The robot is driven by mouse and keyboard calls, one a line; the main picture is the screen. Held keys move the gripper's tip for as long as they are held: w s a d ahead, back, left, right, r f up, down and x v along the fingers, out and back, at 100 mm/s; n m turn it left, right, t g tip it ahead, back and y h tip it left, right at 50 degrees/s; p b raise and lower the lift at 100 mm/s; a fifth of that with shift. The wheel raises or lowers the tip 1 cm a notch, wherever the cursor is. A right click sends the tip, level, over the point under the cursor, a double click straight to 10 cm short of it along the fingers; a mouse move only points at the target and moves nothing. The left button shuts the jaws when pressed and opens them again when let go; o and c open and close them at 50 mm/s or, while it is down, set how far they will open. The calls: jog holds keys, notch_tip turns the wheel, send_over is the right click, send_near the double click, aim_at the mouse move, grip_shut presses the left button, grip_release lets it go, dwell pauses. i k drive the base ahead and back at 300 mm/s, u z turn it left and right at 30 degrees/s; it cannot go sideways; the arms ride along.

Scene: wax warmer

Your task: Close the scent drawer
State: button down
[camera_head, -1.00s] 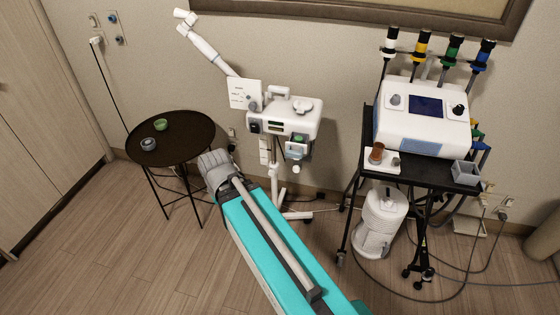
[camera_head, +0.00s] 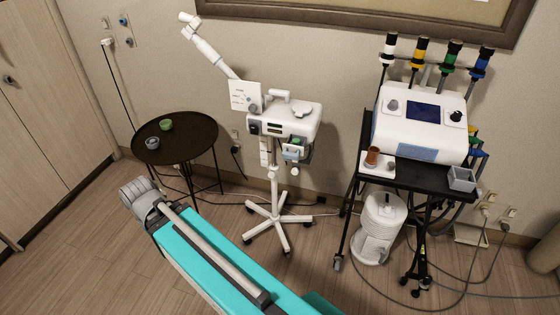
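The white device (camera_head: 285,118) stands on a white wheeled stand (camera_head: 275,205) in the middle of the head view. A small grey drawer (camera_head: 294,154) sticks out below its body on the right side, so it looks open. A small green item (camera_head: 297,142) shows at the top of the drawer. I cannot make out my gripper's fingers. Nothing of mine touches the drawer.
A round dark table (camera_head: 190,148) with two small bowls stands at the left. At the right, a black cart (camera_head: 425,178) carries a white machine (camera_head: 420,122) and a grey box (camera_head: 461,179). A white canister (camera_head: 379,228) and cables lie low there. Open floor surrounds the stand's wheels.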

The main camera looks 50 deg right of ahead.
aim_at(294, 147)
jog(key=k, duration=1.15)
jog(key=z, duration=1.1)
jog(key=i, duration=0.5)
jog(key=u, duration=0.05)
